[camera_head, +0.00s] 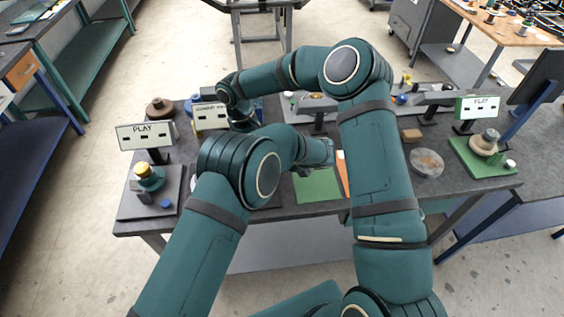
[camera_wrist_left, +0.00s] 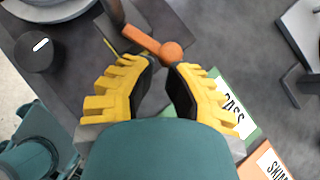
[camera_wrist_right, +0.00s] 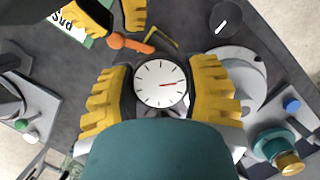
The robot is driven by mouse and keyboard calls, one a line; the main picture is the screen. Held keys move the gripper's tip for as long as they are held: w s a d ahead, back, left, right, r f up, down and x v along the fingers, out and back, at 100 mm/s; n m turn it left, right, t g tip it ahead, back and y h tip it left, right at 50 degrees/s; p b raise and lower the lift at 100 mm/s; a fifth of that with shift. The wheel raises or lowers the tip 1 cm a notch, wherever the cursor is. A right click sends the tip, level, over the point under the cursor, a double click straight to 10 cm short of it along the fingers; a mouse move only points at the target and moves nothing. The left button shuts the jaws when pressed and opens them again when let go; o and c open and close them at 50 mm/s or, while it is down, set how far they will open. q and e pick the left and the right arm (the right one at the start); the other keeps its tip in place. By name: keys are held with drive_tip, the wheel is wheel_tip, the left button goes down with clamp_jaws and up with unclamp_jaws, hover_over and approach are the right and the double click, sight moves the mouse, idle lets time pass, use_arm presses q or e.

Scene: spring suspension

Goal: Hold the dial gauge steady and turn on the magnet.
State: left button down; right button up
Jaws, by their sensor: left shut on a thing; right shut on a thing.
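An orange lever with a round knob (camera_wrist_right: 117,41) lies just beyond the gauge. My left gripper (camera_wrist_left: 163,75) is shut at the orange lever (camera_wrist_left: 171,53), its fingertips beside the knob. The left fingers also show at the top of the right wrist view. In the head view my crossed arms hide the gauge, the lever and both sets of fingertips. The magnet base is mostly hidden.
A black cylinder (camera_wrist_right: 226,19) and a round grey plate (camera_wrist_right: 245,70) stand close to the gauge. A teal pot with a gold top (camera_head: 149,176) is at the table's left end.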

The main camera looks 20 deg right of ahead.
use_arm(q)
drive_tip(key=shift+w+a, duration=0.2)
drive_tip(key=shift+a, duration=0.2)
use_arm(e)
drive_tip(key=shift+d, duration=0.35)
use_arm(q)
drive_tip(key=v, duration=0.8)
drive_tip(key=shift+d+f, duration=0.2)
use_arm(e)
drive_tip(key=shift+a, duration=0.15)
drive_tip(key=o, duration=1.3)
